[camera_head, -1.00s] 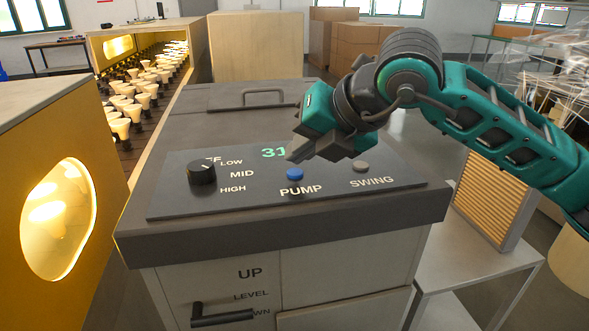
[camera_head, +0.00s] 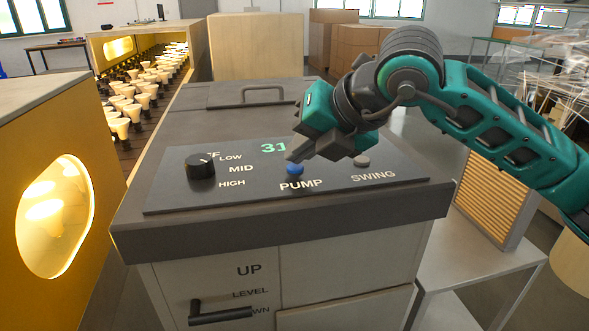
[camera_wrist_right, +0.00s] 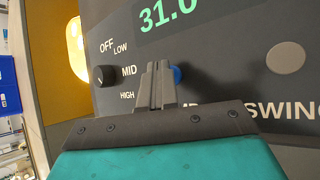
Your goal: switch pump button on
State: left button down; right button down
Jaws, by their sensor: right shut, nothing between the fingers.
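The blue pump button (camera_head: 294,169) sits above the word PUMP on the dark control panel (camera_head: 240,200) of the grey cabinet. My right gripper (camera_head: 291,157) is shut and empty, with its fingertips just above and slightly left of the button in the head view. In the right wrist view, the shut fingers (camera_wrist_right: 158,72) partly cover the pump button (camera_wrist_right: 176,75), whose right side shows. Whether the fingertips touch it I cannot tell. My left gripper is in no view.
A black knob (camera_head: 200,166) stands at the panel's left, and a grey swing button (camera_head: 362,161) at its right. A green display (camera_head: 273,148) is partly hidden by my gripper. A black lever (camera_head: 220,317) sticks out of the cabinet front. A bar handle (camera_head: 262,92) lies behind.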

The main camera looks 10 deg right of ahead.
aim_at(301, 168)
jog(key=shift+f, duration=0.1)
dwell(0.5)
jog(key=shift+r, duration=0.6)
notch_tip(301, 168, up, 6)
jog(key=p, duration=0.3)
dwell(0.4)
